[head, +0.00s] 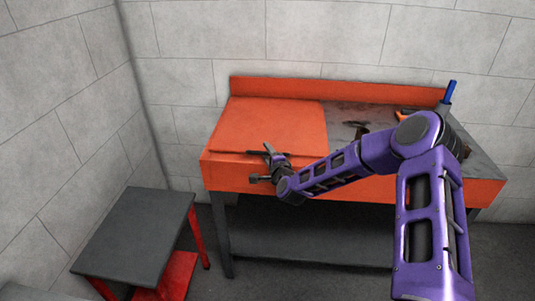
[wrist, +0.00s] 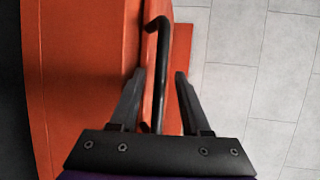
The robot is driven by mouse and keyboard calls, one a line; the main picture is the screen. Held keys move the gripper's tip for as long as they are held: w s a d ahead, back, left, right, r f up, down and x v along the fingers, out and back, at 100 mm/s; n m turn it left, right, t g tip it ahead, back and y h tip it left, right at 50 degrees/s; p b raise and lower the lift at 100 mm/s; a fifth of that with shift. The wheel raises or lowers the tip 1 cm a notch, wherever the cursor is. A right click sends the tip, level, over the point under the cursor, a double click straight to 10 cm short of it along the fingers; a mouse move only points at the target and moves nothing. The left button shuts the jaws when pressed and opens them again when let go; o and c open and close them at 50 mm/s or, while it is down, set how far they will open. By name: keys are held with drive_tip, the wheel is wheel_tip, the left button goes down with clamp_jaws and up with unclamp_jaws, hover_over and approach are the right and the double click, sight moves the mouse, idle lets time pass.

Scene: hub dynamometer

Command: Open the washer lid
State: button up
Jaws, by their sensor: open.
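The washer (head: 235,172) is an orange bench-like unit on dark legs. Its lid (head: 285,120) is a flat orange panel on the left half of the top and lies closed. My gripper (head: 262,166) is at the front edge of the lid. In the wrist view, a black bar handle (wrist: 158,50) runs between the two open fingers of my gripper (wrist: 160,73). One finger is on each side of the handle, and neither clearly grips it. In the head view, my gripper hides most of the handle.
A blue-handled tool (head: 448,93) stands at the right end of the unit. Its dark right worktop (head: 350,112) holds small items partly hidden by my arm. A low dark table (head: 135,235) with red legs stands front left. Grey block walls (head: 190,45) close off the back and left.

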clamp_jaws()
idle(1.4)
